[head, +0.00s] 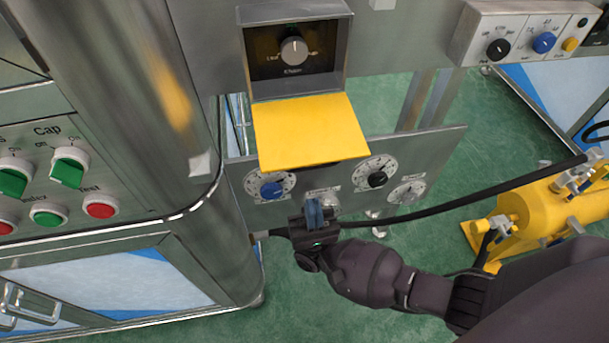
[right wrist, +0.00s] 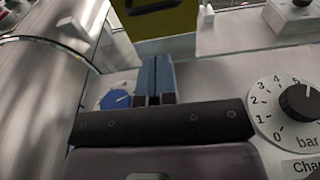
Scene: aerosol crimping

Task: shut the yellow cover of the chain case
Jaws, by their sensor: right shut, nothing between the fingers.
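The chain case (head: 295,55) is a grey metal box with a dark inside and a grey knob (head: 294,50) in it. Its yellow cover (head: 310,130) hangs open below the box, tilted outward, so the knob is uncovered. In the right wrist view the cover's lower part (right wrist: 165,20) shows at the top, beyond the fingertips. My right gripper (head: 314,208) is shut and empty, below the cover's lower edge and apart from it. Its blue-grey fingers (right wrist: 155,78) are together in the right wrist view. My left gripper is not in view.
Behind my right gripper is a grey panel with a blue dial (head: 271,189) and a black dial (head: 377,180). A metal column (head: 150,120) stands at left, beside a button panel (head: 55,180). A black hose (head: 470,196) runs right to a yellow machine (head: 545,205).

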